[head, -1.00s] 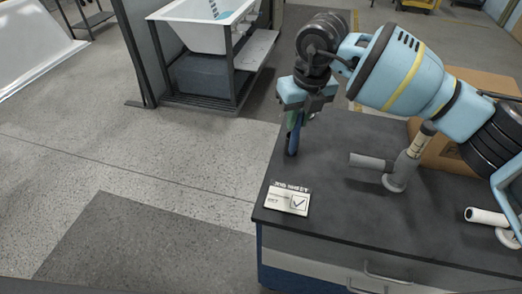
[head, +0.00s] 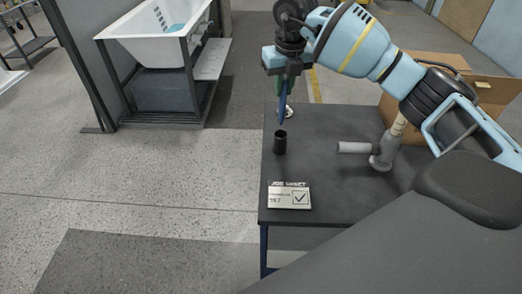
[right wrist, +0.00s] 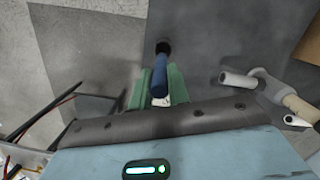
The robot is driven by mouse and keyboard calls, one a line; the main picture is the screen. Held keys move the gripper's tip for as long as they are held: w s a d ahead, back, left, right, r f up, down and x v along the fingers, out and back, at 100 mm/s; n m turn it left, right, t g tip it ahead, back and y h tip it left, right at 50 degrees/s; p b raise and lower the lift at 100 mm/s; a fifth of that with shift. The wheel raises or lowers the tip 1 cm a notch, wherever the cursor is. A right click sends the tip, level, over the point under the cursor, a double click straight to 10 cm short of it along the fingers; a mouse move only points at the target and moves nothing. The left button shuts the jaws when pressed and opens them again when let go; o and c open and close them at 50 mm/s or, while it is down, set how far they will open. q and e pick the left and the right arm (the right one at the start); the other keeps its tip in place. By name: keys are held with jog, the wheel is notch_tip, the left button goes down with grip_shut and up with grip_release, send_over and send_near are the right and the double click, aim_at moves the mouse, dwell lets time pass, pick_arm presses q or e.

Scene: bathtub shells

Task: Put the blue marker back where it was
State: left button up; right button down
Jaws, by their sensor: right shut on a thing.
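My right gripper (head: 286,84) points down above the far left part of the dark table. Its green fingers are shut on the blue marker (head: 282,108), which hangs nearly upright. A small black cup (head: 280,143) stands on the table under the marker; in the picture the marker's lower end shows just above the cup's rim, with a small gap. In the right wrist view the blue marker (right wrist: 160,76) sits between the green fingers, and the dark cup (right wrist: 162,47) shows at its far end. My left gripper is not in view.
A job sheet card (head: 289,196) lies near the table's (head: 330,192) left front. A grey pipe fitting (head: 362,148) stands right of the cup, with a cardboard box (head: 403,105) behind. A white tub (head: 155,30) on a rack is at upper left. Table between cup and card is clear.

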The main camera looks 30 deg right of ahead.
aim_at(282, 117)
jog(key=shift+d+f, duration=0.1)
jog(key=shift+f, duration=5.05)
jog(key=c, duration=1.3)
grip_release()
jog(key=shift+c, duration=0.2)
jog(key=r, duration=0.4)
jog(key=s+r, duration=0.1)
jog(key=r, duration=0.7)
jog(key=shift+s+r, duration=0.1)
jog(key=shift+s, duration=0.3)
